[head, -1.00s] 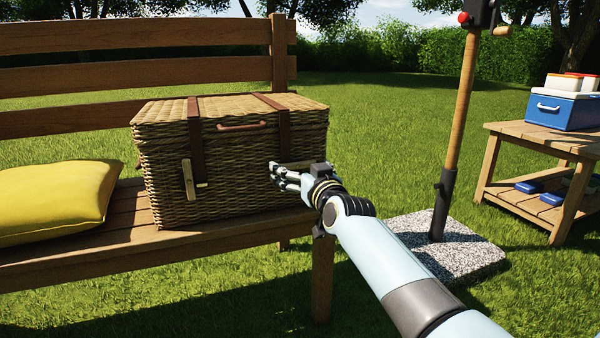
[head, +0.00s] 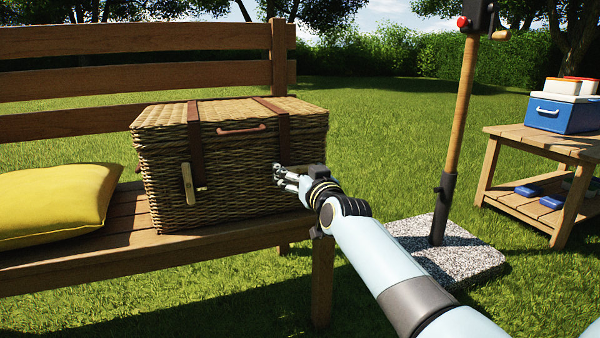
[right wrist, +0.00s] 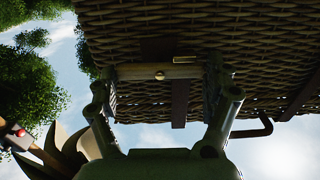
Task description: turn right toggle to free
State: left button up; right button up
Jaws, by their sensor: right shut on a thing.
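The wicker basket (head: 235,185) stands on the bench with its lid down. My right gripper (head: 279,175) is at the right strap and hides the right toggle in the head view. In the right wrist view the right toggle (right wrist: 150,72) is a pale bar with a round brass pin, lying across the picture between the two fingertips. The gripper is shut on its ends. My left gripper is out of view.
A yellow cushion (head: 55,200) lies left of the basket on the bench (head: 170,245). A post on a speckled base (head: 450,250) stands to the right of my arm. Beyond it a wooden side table (head: 540,140) carries a blue cooler (head: 560,112).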

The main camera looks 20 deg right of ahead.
jog(key=shift+m, duration=1.5)
jog(key=m+p, duration=0.1)
jog(key=m, duration=1)
jog(key=shift+f+m, duration=0.1)
jog(key=shift+m, duration=0.2)
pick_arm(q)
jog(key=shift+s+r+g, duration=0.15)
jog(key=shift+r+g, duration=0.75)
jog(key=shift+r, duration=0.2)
pick_arm(e)
jog(key=shift+m, duration=1.4)
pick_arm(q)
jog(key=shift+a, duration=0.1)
pick_arm(e)
jog(key=shift+f, duration=0.1)
